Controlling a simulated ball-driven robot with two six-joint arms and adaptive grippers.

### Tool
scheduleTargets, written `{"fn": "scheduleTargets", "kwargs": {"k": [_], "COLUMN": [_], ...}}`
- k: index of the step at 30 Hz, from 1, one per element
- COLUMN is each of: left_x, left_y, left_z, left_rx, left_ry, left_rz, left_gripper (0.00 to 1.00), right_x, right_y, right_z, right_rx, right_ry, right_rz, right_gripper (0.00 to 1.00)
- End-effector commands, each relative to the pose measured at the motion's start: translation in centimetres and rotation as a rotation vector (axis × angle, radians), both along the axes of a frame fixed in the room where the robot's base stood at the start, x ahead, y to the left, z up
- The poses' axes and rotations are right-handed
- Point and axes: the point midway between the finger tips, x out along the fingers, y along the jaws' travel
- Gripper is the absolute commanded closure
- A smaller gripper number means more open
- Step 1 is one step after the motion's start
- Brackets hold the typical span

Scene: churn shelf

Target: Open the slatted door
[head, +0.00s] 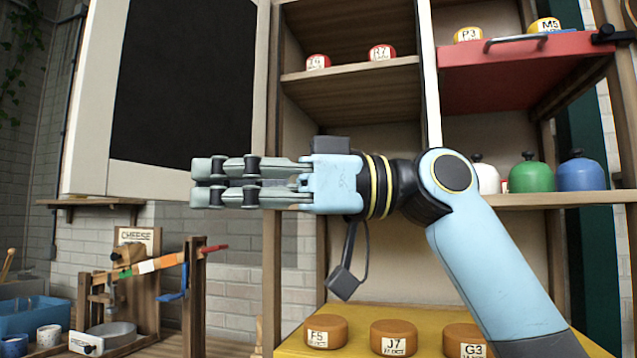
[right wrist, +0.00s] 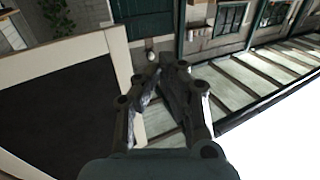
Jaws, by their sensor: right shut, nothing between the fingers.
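A large door-like panel (head: 182,80) with a cream frame and a dark face stands at the upper left of the shelf unit. No slats show on this face, so I cannot tell whether it is the slatted door. It also fills the left of the right wrist view (right wrist: 60,100). My right gripper (head: 195,183) points left in front of the panel's lower right part in the head view, shut and empty. Its fingers also show in the right wrist view (right wrist: 160,72). I cannot tell whether it touches the panel. My left gripper is not in view.
A red flap (head: 500,75) with a dark handle juts out at the upper right. Wooden shelves (head: 350,68) hold small labelled rounds. Labelled rounds sit on a yellow surface (head: 360,318) below. A wooden stand (head: 190,300) is lower left.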

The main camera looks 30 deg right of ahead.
Motion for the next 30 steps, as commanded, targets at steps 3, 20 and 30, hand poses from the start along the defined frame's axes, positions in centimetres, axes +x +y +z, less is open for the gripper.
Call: {"fn": "scheduleTargets", "kwargs": {"k": [3,20,30], "left_x": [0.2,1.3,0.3], "left_y": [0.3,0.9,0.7], "left_z": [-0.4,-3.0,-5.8], "left_rx": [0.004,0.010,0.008], "left_ry": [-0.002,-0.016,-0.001], "left_rz": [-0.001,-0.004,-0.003], "left_gripper": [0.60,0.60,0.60], "right_x": [-0.9,-5.5,-7.1], "right_y": [-0.6,-3.6,-4.5], "right_z": [-0.2,-0.5,-0.5], "right_rx": [-0.005,-0.009,-0.007], "right_ry": [0.001,0.001,-0.004], "right_rz": [0.000,0.003,0.014], "right_gripper": [1.00,1.00,1.00]}}
